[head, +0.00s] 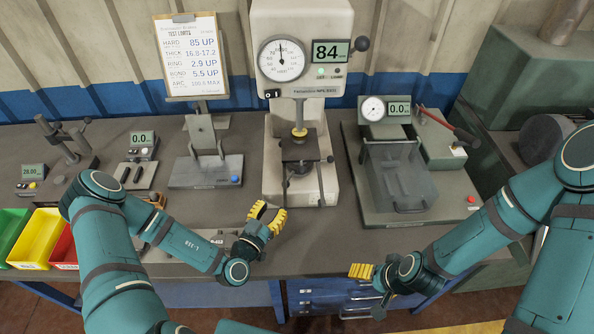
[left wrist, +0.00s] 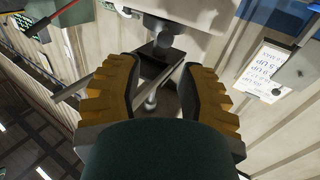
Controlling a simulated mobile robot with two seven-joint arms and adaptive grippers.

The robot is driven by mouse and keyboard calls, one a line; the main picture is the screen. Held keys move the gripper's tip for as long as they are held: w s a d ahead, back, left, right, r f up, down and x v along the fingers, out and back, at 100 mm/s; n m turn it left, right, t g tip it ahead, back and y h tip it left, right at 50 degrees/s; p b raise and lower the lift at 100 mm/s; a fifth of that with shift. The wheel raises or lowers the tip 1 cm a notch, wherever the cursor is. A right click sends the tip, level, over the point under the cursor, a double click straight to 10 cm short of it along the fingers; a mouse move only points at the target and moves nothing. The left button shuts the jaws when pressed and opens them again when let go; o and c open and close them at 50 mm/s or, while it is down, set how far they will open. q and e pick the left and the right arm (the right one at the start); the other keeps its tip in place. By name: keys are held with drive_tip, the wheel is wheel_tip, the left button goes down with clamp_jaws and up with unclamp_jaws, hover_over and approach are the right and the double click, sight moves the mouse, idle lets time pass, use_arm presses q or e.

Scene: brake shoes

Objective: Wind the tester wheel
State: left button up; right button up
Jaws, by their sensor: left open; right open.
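The tester (head: 301,50) stands at the back middle of the bench, with a round dial and a display reading 84. Under its plunger is a dark anvil block on a screw post. Dark bars with knobs (head: 330,159) stick out around the post, apparently the wheel; its full shape is hard to make out. My left gripper (head: 267,216), with yellow pads, is open in front of and below the wheel, to its left. My right gripper (head: 361,271) is open and empty near the front edge.
A limits board (head: 190,55) hangs at the back left. A gauge stand (head: 205,170) is left of the tester. A clear-covered station (head: 395,180) with a red lever is on the right. Green, yellow and red bins (head: 42,238) are at the far left. Bench between my grippers is clear.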

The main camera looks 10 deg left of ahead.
sight(291, 175)
use_arm(q)
drive_tip(key=shift+y, duration=0.3)
drive_tip(key=w, duration=0.4)
drive_tip(key=w+d, duration=0.1)
drive_tip(key=w, duration=0.4)
drive_tip(key=w+d, duration=0.1)
drive_tip(key=w, duration=0.3)
drive_tip(key=shift+w, duration=0.25)
drive_tip(key=shift+o, duration=0.3)
clamp_jaws()
